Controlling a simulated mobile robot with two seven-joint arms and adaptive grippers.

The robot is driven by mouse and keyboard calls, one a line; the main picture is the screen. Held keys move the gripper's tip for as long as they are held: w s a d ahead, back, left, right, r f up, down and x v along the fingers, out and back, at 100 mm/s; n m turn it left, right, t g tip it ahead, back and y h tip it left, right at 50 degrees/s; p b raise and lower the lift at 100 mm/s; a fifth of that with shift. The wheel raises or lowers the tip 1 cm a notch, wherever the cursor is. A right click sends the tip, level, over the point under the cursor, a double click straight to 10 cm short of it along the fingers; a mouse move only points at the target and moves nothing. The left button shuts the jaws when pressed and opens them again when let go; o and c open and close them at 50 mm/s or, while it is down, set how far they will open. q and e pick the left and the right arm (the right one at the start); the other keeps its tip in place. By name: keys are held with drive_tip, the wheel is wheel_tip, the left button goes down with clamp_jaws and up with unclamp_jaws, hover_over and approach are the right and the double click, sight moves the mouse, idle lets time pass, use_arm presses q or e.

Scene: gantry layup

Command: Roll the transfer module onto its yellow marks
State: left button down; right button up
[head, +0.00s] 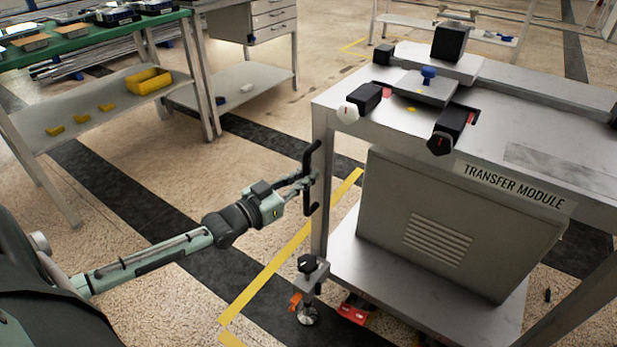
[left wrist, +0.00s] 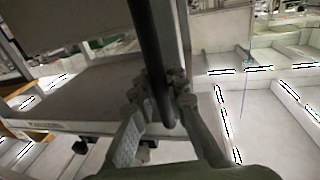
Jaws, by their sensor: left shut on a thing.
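The transfer module (head: 515,184) is a grey steel cart with a labelled front rail, a grey vented cabinet and a lower shelf. Its black upright handle (head: 310,160) is on the left corner post; a black bar also runs down the middle of the left wrist view (left wrist: 147,45). My left gripper (head: 307,184) is shut on this handle, and its fingers close around the bar in the left wrist view (left wrist: 161,98). The yellow marks (head: 280,258) form a floor line left of the module's near-left leg, with a corner near the bottom. My right gripper is not in view.
A levelling foot (head: 308,315) with a black knob and a red pedal (head: 353,313) sit low at the module's near-left corner. A green-topped bench (head: 85,45) with a yellow bin (head: 148,80) stands at the left. Floor between bench and module is clear.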

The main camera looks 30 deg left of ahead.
use_arm(q)
drive_tip(key=c, duration=1.5)
unclamp_jaws()
drive_tip(key=shift+a, duration=0.35)
drive_tip(key=shift+d, duration=0.1)
drive_tip(key=v, duration=1.2)
